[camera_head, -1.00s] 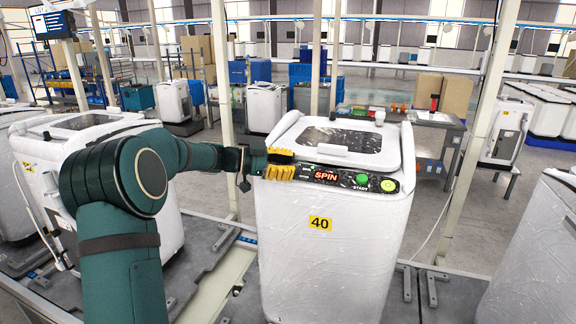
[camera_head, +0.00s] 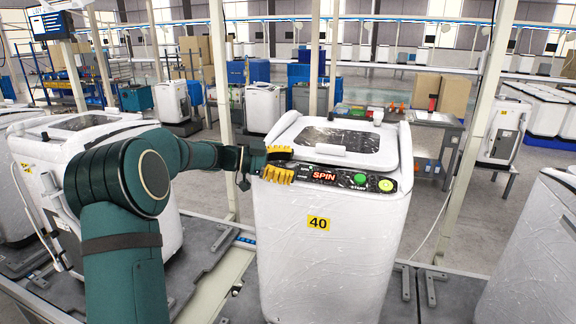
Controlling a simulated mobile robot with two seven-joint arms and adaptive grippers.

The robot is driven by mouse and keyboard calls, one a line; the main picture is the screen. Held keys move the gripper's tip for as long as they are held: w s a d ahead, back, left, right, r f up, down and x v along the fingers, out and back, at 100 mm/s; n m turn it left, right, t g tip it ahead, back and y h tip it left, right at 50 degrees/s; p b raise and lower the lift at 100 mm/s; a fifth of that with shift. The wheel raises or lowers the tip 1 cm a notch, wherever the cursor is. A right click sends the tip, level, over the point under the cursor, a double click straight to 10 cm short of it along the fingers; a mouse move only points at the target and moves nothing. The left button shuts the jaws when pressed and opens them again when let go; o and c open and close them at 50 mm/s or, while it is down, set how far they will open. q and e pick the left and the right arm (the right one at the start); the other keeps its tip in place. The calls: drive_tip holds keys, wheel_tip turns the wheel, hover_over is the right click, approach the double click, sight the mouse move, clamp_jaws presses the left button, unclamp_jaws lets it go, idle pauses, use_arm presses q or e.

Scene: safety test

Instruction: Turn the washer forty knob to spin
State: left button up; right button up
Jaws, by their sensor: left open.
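The white washer (camera_head: 320,245) marked with a yellow "40" label (camera_head: 318,222) stands upright in the middle. Its dark control panel (camera_head: 341,180) runs along the front top edge. The red display (camera_head: 324,176) reads "SPIN", with a green button (camera_head: 386,185) at its right. My left gripper (camera_head: 281,163), with yellow fingers, is at the left end of the panel. Its fingers are apart, one above the other. The knob is hidden behind the fingers, so contact with it cannot be made out. My right gripper is not in view.
Another white washer (camera_head: 85,180) stands at the left behind my arm, and one more (camera_head: 535,250) is at the right edge. A white post (camera_head: 478,130) rises behind the washer at right. A grey table (camera_head: 436,121) stands farther back.

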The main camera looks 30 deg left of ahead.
use_arm(q)
drive_tip(key=shift+a+n+t, duration=0.1)
drive_tip(key=shift+n+t, duration=0.3)
drive_tip(key=shift+s+n+t+y, duration=0.1)
drive_tip(key=shift+n+t+y, duration=1.1)
drive_tip(key=n+t+y, duration=0.2)
drive_tip(key=n+y, duration=0.1)
drive_tip(key=shift+d+f+t, duration=0.1)
drive_tip(key=shift+d+t, duration=0.1)
drive_tip(key=shift+t, duration=0.1)
drive_tip(key=n+t+y+b, duration=0.1)
drive_tip(key=n+y+b, duration=0.1)
drive_tip(key=shift+f+n+y, duration=0.1)
drive_tip(key=shift+n+y, duration=0.2)
drive_tip(key=n+y+b, duration=0.2)
drive_tip(key=shift+d+t+y, duration=0.15)
drive_tip(key=shift+t+y, duration=0.15)
drive_tip(key=shift+t, duration=0.1)
drive_tip(key=shift+n+y+b, duration=0.8)
drive_tip(key=shift+n+y, duration=0.5)
drive_tip(key=shift+n+y, duration=0.5)
drive_tip(key=shift+y, duration=0.1)
